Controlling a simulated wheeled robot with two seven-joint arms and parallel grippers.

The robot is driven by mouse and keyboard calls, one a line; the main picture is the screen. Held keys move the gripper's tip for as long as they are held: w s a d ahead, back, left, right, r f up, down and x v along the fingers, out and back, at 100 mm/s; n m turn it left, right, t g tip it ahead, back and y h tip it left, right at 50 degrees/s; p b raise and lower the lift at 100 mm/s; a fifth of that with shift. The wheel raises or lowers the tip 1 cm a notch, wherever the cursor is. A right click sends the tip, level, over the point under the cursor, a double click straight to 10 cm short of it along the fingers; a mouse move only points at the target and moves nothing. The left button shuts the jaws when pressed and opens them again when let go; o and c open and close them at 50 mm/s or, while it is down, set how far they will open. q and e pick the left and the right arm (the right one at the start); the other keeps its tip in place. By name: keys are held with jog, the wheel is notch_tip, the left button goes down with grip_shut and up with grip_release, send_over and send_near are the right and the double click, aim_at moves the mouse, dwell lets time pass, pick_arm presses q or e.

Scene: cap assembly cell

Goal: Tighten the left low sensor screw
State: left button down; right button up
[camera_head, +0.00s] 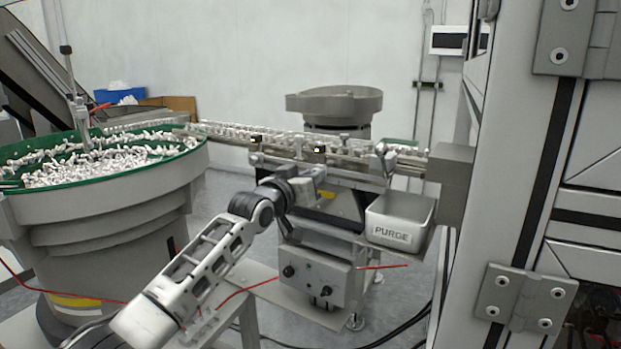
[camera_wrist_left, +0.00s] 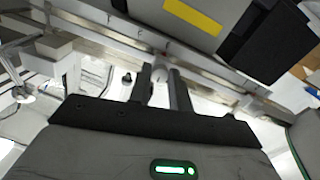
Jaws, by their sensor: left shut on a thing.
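My left gripper (camera_head: 314,178) reaches in from the lower left and is at the near side of the feed rail (camera_head: 355,158), above the grey control box. In the left wrist view its two dark fingers (camera_wrist_left: 162,88) are shut on a small pale round piece, which looks like the sensor screw (camera_wrist_left: 160,73). In the head view the screw is hidden by the gripper. Small black sensors with yellow marks (camera_head: 319,149) sit on the rail just above the gripper. My right gripper is not in view.
A green-rimmed bowl (camera_head: 110,200) full of white parts stands at the left. A metal bin marked PURGE (camera_head: 393,234) hangs right of the gripper. The control box (camera_head: 312,278) is below. A large framed cabinet (camera_head: 510,150) blocks the right side.

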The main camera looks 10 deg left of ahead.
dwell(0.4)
pick_arm(q)
jog(key=c, duration=1.3)
grip_release()
jog(key=v, duration=1.6)
jog(key=shift+f, duration=0.1)
